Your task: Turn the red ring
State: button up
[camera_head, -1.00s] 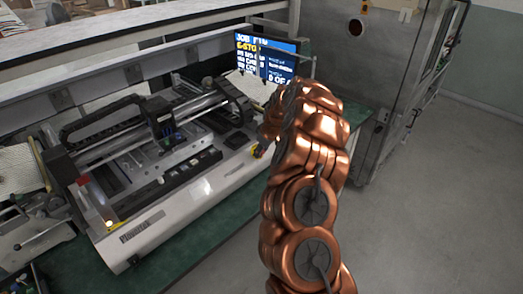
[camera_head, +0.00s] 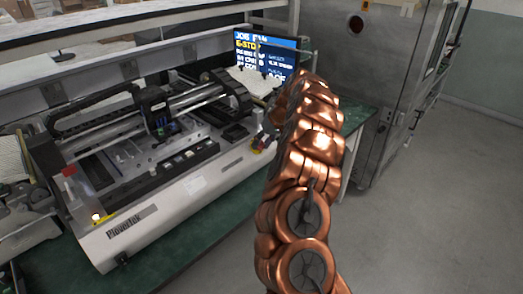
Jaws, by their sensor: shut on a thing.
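A small red ring (camera_head: 258,145) on a yellow base sits at the right front end of the white machine. It is tiny and partly covered in this view. My gripper (camera_head: 266,136) is at the end of my copper-coloured arm, right at the ring, and is shut on it. The fingers are dark and small, and the arm hides part of them, so their exact hold on the ring is hard to make out.
The white machine (camera_head: 150,220) with rails and a carriage stands on a green bench (camera_head: 190,256). A screen (camera_head: 266,52) showing E-STOP text is behind my arm. A metal cabinet (camera_head: 345,75) stands to the right. Grey floor (camera_head: 430,210) is clear at the right.

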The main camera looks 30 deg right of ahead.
jog(key=shift+f+m+y+b, duration=0.1)
jog(key=shift+m+y+b, duration=0.45)
jog(key=shift+m, duration=0.35)
jog(key=o, duration=1.1)
jog(key=shift+o, duration=0.2)
jog(key=v, duration=1.2)
